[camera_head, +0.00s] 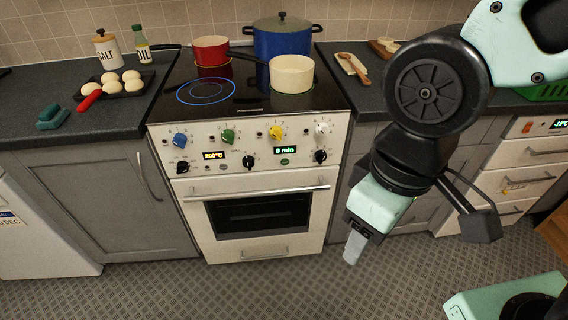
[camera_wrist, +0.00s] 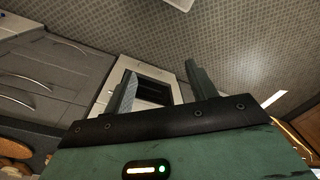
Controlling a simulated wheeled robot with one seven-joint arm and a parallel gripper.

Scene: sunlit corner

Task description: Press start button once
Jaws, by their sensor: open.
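The white oven (camera_head: 262,187) stands in the middle of the head view with its door shut. Its control panel has coloured knobs, a display reading 200°C (camera_head: 214,155) and a display reading 6 min (camera_head: 287,150). A small green button (camera_head: 284,162) sits just below the 6 min display; its label is too small to read. My gripper (camera_head: 354,248) hangs low in front of the cabinets, right of the oven and well apart from the panel. In the wrist view my gripper (camera_wrist: 160,72) is open and empty, with part of the oven (camera_wrist: 165,78) beyond its fingers.
A red pan (camera_head: 210,49), a blue pot (camera_head: 283,40) and a cream pan (camera_head: 291,74) stand on the hob. The left counter holds a tray (camera_head: 135,92) with several round items and a red-handled tool. The floor (camera_head: 250,285) before the oven is clear.

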